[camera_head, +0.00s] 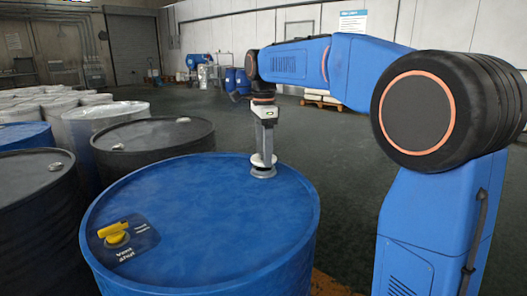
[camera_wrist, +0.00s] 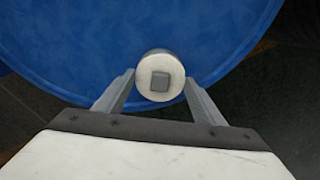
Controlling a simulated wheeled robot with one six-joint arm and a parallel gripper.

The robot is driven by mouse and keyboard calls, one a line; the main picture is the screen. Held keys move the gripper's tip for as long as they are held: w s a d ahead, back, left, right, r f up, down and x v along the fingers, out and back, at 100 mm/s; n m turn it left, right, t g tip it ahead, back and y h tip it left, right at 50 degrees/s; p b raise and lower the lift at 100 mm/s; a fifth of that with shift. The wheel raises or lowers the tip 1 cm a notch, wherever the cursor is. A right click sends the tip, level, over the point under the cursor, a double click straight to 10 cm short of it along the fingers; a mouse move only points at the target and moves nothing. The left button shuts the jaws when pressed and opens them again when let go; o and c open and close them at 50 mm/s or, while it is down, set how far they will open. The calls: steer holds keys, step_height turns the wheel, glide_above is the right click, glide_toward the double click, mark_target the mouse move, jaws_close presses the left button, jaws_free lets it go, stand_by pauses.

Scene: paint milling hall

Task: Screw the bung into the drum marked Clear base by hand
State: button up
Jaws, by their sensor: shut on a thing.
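The bung (camera_wrist: 160,62) is a round pale plug with a grey square in its middle. It sits between the fingers of my gripper (camera_wrist: 160,84), which is shut on it. In the head view my gripper (camera_head: 263,153) points straight down over the far right of the blue drum (camera_head: 195,225). The bung shows there as a pale disc (camera_head: 257,161) just above a grey collar on the drum top, near the rim. I cannot tell whether its thread is engaged. No "Clear base" marking is readable in these views.
A yellow valve handle (camera_head: 113,229) with a dark label stands at the drum top's near left. Dark drums (camera_head: 150,134) and a pale drum (camera_head: 88,122) crowd the left. Open floor (camera_head: 345,190) lies to the right. Blue equipment (camera_head: 200,64) is far back.

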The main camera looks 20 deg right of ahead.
steer(key=shift+f, duration=1)
steer(key=o, duration=1.1)
steer(key=shift+o, duration=0.2)
step_height(320, 180, up, 17)
steer(key=shift+r, duration=0.2)
